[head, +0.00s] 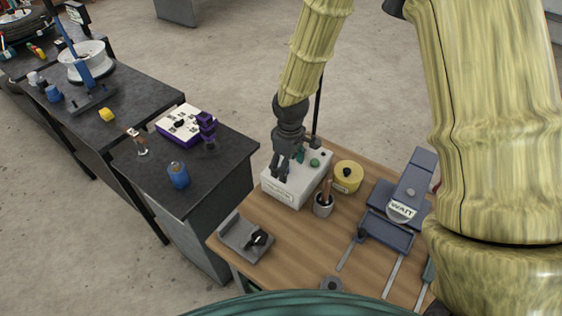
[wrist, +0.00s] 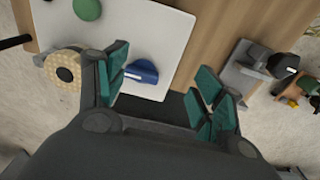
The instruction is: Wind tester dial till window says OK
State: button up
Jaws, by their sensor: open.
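The white box (head: 287,190) stands on the wooden table, with a label on its front and a green button (head: 314,162) on top. My gripper (head: 284,174) is over the box, pointing down. In the wrist view, my gripper (wrist: 162,82) is open and empty. A blue knob (wrist: 141,72) on the box top shows between its fingers, nearer the left one; contact cannot be told. A blue-grey device (head: 412,176) at the right has a round window (head: 402,211) reading WAIT. I cannot tell which knob is the tester dial.
A yellow cylinder (head: 347,177) and a cup with brown handles (head: 324,205) stand close to the box. A grey holder with a black knob (head: 247,238) is at the table's left. Dark benches (head: 225,150) stand farther left.

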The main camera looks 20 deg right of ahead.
aim_at(280, 163)
jog(key=shift+s+f, duration=0.2)
jog(key=shift+s, duration=0.05)
jog(key=shift+g, duration=0.3)
jog(key=w+f, duration=0.5)
jog(key=shift+w+a, duration=0.15)
jog(key=shift+w, duration=0.45)
jog(key=shift+s+r, duration=0.2)
jog(key=shift+s, duration=0.1)
jog(key=shift+c, duration=0.3)
jog(key=shift+s+d+r, duration=0.1)
jog(key=shift+s+r, duration=0.2)
jog(key=shift+s, duration=0.3)
jog(key=shift+s+d+r, duration=0.1)
jog(key=shift+s+r, duration=0.2)
jog(key=shift+s, duration=0.3)
jog(key=c, duration=0.9)
jog(key=shift+s+r, duration=0.1)
jog(key=shift+s, duration=0.1)
jog(key=shift+c, duration=0.3)
jog(key=shift+w+a+f, duration=0.35)
jog(key=shift+w+f, duration=0.05)
jog(key=shift+w, duration=0.15)
